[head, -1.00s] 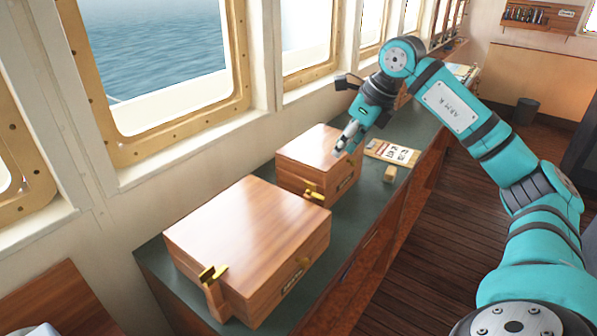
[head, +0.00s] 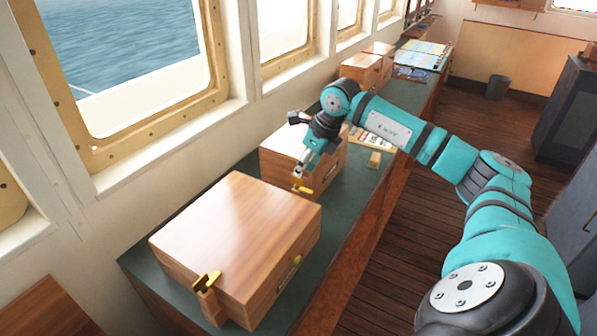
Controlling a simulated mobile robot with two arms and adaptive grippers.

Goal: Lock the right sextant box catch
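The large wooden sextant box (head: 235,225) stands shut on the green counter in the head view. My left gripper is out of view.
A smaller wooden box (head: 281,146) stands behind, partly hidden by my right arm. A small wooden block (head: 375,159) and a card (head: 377,138) lie to its right. More boxes (head: 361,70) stand farther along the green counter (head: 335,205). The window wall borders the left.

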